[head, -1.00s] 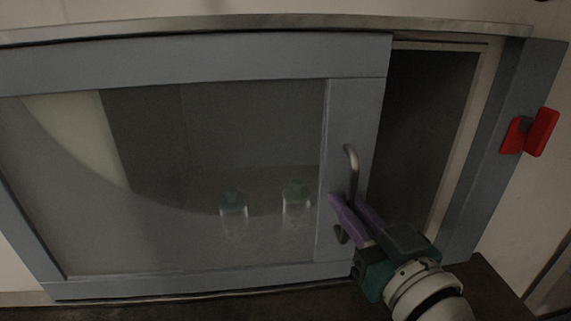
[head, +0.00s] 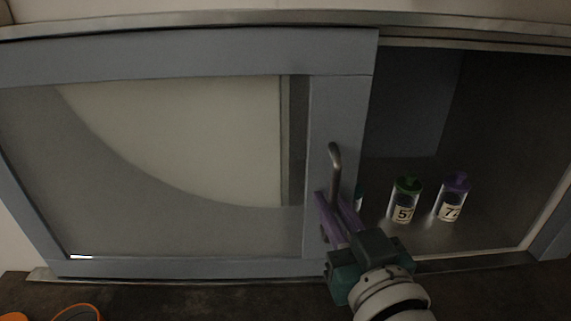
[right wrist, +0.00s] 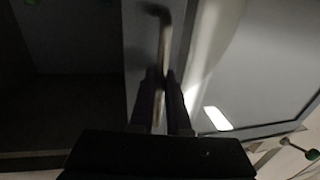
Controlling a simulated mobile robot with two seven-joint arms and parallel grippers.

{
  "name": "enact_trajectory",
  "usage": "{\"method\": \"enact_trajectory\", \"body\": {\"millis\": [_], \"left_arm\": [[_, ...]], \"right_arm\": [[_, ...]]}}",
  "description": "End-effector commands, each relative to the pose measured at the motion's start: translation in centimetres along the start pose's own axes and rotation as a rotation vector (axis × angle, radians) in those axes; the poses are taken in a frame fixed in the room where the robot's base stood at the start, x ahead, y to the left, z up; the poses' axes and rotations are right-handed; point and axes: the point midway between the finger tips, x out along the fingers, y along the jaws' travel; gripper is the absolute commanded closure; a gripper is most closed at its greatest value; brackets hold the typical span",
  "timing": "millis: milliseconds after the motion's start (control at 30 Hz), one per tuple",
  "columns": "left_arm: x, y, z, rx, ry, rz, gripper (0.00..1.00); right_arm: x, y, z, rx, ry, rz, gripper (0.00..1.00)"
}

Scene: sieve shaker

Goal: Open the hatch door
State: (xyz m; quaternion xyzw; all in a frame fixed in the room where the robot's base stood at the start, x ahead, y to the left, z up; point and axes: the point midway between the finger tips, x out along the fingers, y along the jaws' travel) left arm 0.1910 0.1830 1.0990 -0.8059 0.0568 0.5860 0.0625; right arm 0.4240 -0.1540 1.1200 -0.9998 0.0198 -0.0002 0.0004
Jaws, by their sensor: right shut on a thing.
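The hatch door (head: 343,110) is a sliding panel with a blue-grey frame and a glass pane. It stands partly open, with a wide gap to its right in the head view. Its curved metal handle (head: 335,160) is on the right side of the frame; it also shows in the right wrist view (right wrist: 163,45). My right gripper (head: 335,215), with purple fingers, is shut on the handle. Its dark fingers (right wrist: 163,95) sit on both sides of the handle in the right wrist view. My left gripper is not in view.
Behind the gap stand a green-capped jar (head: 404,200) and a purple-capped jar (head: 452,197). Another jar is mostly hidden behind the door edge. An orange-rimmed object (head: 78,312) lies at the bottom left on the dark surface (head: 200,302).

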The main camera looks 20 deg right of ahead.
Motion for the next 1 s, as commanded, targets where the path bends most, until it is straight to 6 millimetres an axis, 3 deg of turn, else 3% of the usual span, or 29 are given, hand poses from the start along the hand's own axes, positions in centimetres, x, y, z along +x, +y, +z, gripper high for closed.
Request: {"method": "enact_trajectory", "body": {"millis": [367, 400, 500, 800, 1000], "left_arm": [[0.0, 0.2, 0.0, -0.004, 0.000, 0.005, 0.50], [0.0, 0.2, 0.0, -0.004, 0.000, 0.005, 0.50], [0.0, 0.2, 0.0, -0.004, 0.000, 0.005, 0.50], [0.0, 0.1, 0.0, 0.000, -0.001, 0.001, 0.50], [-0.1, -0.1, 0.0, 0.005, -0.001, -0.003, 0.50]], "right_arm": [[0.0, -0.1, -0.1, -0.001, 0.002, 0.000, 1.00], [0.0, -0.1, -0.1, -0.001, 0.002, 0.000, 0.83], [0.0, -0.1, -0.1, 0.000, 0.001, 0.000, 0.73], [-0.3, -0.1, 0.0, 0.000, -0.001, 0.000, 0.73], [-3.1, -0.1, 0.1, 0.000, -0.003, 0.000, 0.73]]}}
